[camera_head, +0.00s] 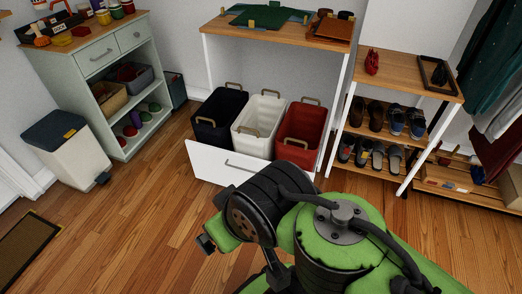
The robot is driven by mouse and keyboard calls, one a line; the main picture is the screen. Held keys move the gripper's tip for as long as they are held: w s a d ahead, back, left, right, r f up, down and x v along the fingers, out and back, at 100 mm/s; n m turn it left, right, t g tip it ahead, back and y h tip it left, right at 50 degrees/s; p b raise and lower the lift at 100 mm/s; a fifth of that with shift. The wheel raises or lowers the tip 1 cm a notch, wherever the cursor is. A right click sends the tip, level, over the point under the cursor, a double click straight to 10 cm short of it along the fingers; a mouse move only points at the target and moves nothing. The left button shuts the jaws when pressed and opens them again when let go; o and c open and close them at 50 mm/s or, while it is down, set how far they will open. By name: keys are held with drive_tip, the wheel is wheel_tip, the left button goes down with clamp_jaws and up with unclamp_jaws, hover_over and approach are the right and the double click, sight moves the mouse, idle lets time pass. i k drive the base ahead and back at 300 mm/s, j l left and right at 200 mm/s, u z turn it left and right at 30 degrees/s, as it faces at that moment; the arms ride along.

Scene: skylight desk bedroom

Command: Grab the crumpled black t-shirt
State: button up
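I cannot make out a crumpled black t-shirt anywhere in the head view. The dark hamper (219,118) at the left of a row of three has a dark inside, and I cannot tell whether any cloth lies in it. My green and black arm is folded across the bottom of the view and hides part of the floor. No gripper fingers can be made out.
A white hamper (259,124) and a red hamper (300,134) stand beside the dark one, behind a low white front panel (240,165). A pedal bin (67,150) and green cabinet (92,52) stand left. A shoe rack (397,62) stands right. Wooden floor (140,215) is clear at left.

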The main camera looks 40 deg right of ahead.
sight(439, 76)
drive_tip(key=z, duration=2.75)
drive_tip(key=i+l+u, duration=0.25)
drive_tip(key=u, duration=0.25)
drive_tip(key=i+l+u, duration=0.3)
drive_tip(key=u, duration=0.15)
drive_tip(key=i+l+u, duration=0.15)
drive_tip(key=l+u, duration=0.35)
drive_tip(key=i+l+u, duration=0.1)
drive_tip(key=l+u, duration=0.85)
drive_tip(key=k+l+u, duration=0.1)
drive_tip(key=l+u, duration=0.4)
drive_tip(key=k+l+u, duration=0.15)
drive_tip(key=l+u, duration=0.3)
drive_tip(key=k+l+u, duration=0.25)
drive_tip(key=l+u, duration=0.25)
